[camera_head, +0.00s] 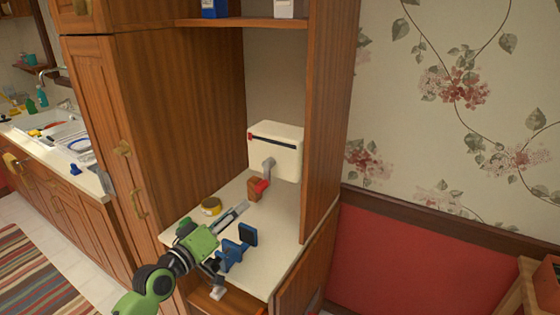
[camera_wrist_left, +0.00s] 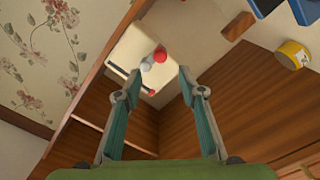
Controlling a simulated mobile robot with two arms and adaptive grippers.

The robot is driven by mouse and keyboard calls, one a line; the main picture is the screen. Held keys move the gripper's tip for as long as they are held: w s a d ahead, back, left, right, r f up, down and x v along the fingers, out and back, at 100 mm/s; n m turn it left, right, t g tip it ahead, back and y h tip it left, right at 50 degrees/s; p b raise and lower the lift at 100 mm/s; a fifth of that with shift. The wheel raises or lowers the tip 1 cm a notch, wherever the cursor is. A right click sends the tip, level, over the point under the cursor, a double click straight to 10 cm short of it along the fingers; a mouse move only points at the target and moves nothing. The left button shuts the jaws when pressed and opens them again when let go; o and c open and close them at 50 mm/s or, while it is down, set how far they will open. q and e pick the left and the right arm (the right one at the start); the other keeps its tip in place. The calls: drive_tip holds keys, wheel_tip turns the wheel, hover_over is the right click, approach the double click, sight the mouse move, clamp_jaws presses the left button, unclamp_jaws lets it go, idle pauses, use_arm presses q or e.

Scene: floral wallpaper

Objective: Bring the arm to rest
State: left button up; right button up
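My green left arm comes in from the lower left in the head view. Its gripper (camera_head: 233,215) is over the pale counter (camera_head: 284,222) inside the wooden cabinet, with its fingers toward the back. In the left wrist view the gripper (camera_wrist_left: 159,73) has its two fingers spread apart, with nothing held between them. Its gap faces the cream box (camera_wrist_left: 128,48), which stands on the counter in the head view (camera_head: 285,158). My right gripper is in neither view.
A blue object (camera_head: 232,250) stands close beside the left gripper. A yellow tin (camera_head: 211,206) and a brown block (camera_head: 254,190) are on the counter. Cabinet walls (camera_head: 325,120) and a shelf (camera_head: 243,22) enclose the space. A sink counter (camera_head: 50,130) is at left.

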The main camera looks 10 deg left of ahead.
use_arm(q)
drive_tip(key=s+d+f+m+g+y, duration=0.1)
drive_tip(key=s+d+f+m+g, duration=0.25)
drive_tip(key=s+f, duration=0.45)
drive_tip(key=s+d+f+m+g, duration=0.2)
drive_tip(key=s+d+f+g, duration=0.25)
drive_tip(key=s+f, duration=0.35)
drive_tip(key=s+a+f+m+g+y, duration=0.1)
drive_tip(key=s+a+f+g+y, duration=0.15)
drive_tip(key=s, duration=0.85)
drive_tip(key=s+a+f+m+g+y, duration=0.1)
drive_tip(key=s+a+f+g+y, duration=0.2)
drive_tip(key=s, duration=0.7)
wheel_tip(320, 180, down, 29)
drive_tip(key=s+g+b, duration=0.1)
drive_tip(key=s+b, duration=0.1)
drive_tip(key=s, duration=0.1)
drive_tip(key=s+a+f+g+b, duration=0.1)
drive_tip(key=s+a+f+b, duration=0.1)
drive_tip(key=s+f, duration=1.4)
wheel_tip(320, 180, down, 2)
drive_tip(key=shift+s+a+f, duration=0.25)
drive_tip(key=shift+s+a, duration=0.1)
drive_tip(key=shift+a, duration=0.05)
